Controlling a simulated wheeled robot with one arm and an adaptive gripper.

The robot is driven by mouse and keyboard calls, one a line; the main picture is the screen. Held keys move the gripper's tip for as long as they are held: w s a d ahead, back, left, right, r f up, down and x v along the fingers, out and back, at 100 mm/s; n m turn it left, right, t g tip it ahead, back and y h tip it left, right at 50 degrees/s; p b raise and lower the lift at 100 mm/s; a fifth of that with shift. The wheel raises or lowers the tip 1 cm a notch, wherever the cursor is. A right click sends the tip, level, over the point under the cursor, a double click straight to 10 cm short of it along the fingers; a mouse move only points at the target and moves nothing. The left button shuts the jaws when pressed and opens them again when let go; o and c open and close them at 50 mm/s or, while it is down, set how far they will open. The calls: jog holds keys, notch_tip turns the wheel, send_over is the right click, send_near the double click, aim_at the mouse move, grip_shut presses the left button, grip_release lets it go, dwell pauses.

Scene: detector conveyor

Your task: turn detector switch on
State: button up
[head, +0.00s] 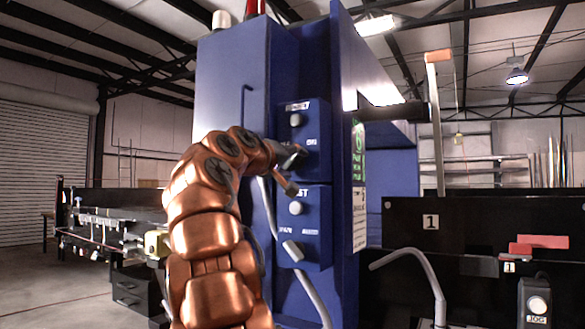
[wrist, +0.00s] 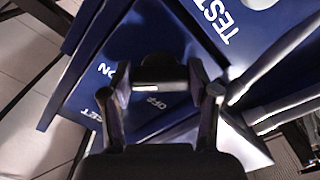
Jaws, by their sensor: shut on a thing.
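The blue upper control box (head: 312,122) is on the front of the blue detector cabinet (head: 232,75). In the wrist view its face carries ON and OFF labels and a partly hidden label ending in "ET". The dark detector switch (wrist: 160,71) lies between my fingertips beside the OFF label. My gripper (head: 296,157) reaches the lower part of this box from the left, and it also shows in the wrist view (wrist: 165,82). It is shut on the switch. The arm and fingers hide part of the box, and the exact switch angle is hard to tell.
A blue TEST box (head: 313,245) with a pale button sits just below, with grey conduits (head: 314,298) near it. A black panel marked 1 (head: 470,228) and a JOG box (head: 535,300) stand at right. A conveyor (head: 105,240) is at left.

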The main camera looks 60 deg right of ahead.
jog(key=shift+f, duration=0.1)
dwell(0.4)
jog(key=o, duration=1.1)
jog(key=shift+o, duration=0.2)
jog(key=shift+a, duration=0.15)
jog(key=shift+a, duration=0.6)
jog(key=a, duration=1)
jog(key=shift+s+a, duration=0.25)
